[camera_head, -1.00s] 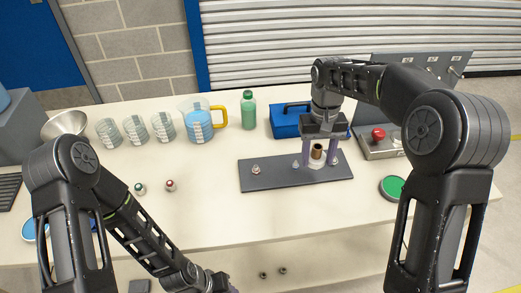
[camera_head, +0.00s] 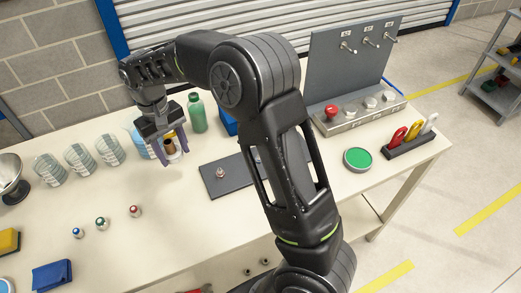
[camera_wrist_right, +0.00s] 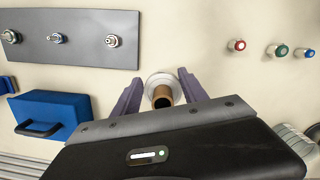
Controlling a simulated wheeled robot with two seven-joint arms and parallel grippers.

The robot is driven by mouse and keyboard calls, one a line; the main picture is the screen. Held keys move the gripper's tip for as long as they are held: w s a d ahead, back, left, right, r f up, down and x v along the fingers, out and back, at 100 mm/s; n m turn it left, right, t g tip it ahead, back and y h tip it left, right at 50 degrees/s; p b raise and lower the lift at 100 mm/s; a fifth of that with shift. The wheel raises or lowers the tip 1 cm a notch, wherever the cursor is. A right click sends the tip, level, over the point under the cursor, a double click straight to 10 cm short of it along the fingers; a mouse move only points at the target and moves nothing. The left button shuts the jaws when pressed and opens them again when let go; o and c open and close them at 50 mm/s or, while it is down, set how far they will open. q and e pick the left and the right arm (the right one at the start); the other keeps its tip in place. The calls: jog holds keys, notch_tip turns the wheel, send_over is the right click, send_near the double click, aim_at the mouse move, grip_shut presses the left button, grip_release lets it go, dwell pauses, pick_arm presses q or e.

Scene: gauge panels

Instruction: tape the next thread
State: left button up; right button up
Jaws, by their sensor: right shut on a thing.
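My right gripper (camera_head: 168,148) is shut on a white tape roll with a brown core (camera_head: 171,151). It holds the roll beyond the left end of the dark plate, over the table; the roll also shows between the fingers in the right wrist view (camera_wrist_right: 152,83). The dark plate (camera_head: 234,185) carries three upright threaded fittings: a left one (camera_head: 220,173), a middle one (camera_wrist_right: 56,38) and a far one (camera_wrist_right: 11,36). My right arm covers much of the plate in the head view. I cannot tell which threads bear tape. My left gripper is out of view.
Small fittings with red (camera_head: 135,211), green (camera_head: 102,223) and blue (camera_head: 78,233) bands stand left of the plate. A green bottle (camera_head: 197,113) and striped jars (camera_head: 80,160) stand behind. A gauge panel (camera_head: 352,70) and green disc (camera_head: 358,158) are right.

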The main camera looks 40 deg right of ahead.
jog(key=s+d+r+m+p, duration=0.2)
jog(key=s+d+m+p, duration=0.1)
jog(key=s+d, duration=1.3)
jog(key=shift+s+d+p, duration=0.15)
jog(key=shift+s+p, duration=0.55)
jog(key=shift+s, duration=0.2)
jog(key=shift+f, duration=0.15)
